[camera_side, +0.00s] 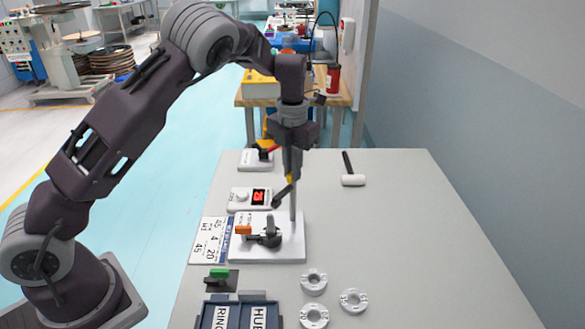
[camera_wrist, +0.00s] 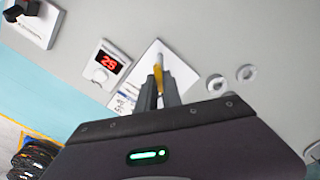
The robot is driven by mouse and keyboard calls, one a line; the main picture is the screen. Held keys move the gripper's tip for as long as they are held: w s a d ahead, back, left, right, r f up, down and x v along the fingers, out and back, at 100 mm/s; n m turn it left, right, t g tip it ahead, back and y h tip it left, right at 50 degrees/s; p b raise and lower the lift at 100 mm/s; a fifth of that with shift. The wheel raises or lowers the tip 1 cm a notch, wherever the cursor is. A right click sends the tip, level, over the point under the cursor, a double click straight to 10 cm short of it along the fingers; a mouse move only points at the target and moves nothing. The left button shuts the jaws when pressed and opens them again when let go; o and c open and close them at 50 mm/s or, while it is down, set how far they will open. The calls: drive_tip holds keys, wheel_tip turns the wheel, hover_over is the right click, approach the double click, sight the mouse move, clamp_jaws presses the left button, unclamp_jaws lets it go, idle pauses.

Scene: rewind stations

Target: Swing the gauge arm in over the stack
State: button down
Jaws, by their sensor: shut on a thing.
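A white base plate (camera_side: 290,248) carries an upright grey post (camera_side: 293,205), a dark fixture (camera_side: 269,236) and an orange block (camera_side: 243,230). My gripper (camera_side: 290,178) is above the plate at the top of the post. It is shut on a slim yellow-and-dark part, which appears to be the gauge arm (camera_side: 281,196); its dark end slants down to the left, above the fixture. In the wrist view my gripper (camera_wrist: 160,92) has the yellow part (camera_wrist: 158,75) between its fingers. Whether a stack sits on the fixture is unclear.
A counter with a red display (camera_side: 250,198) stands behind the plate. White rings (camera_side: 353,300) lie at the front right, beside a tray (camera_side: 205,318) labelled RING and HUB. A green-handled device (camera_side: 218,275) and a mallet (camera_side: 353,180) are also on the table. The right side is clear.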

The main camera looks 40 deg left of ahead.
drive_tip(key=shift+w+r, duration=0.1)
drive_tip(key=c, duration=1.5)
unclamp_jaws()
wheel_tip(320, 180, up, 7)
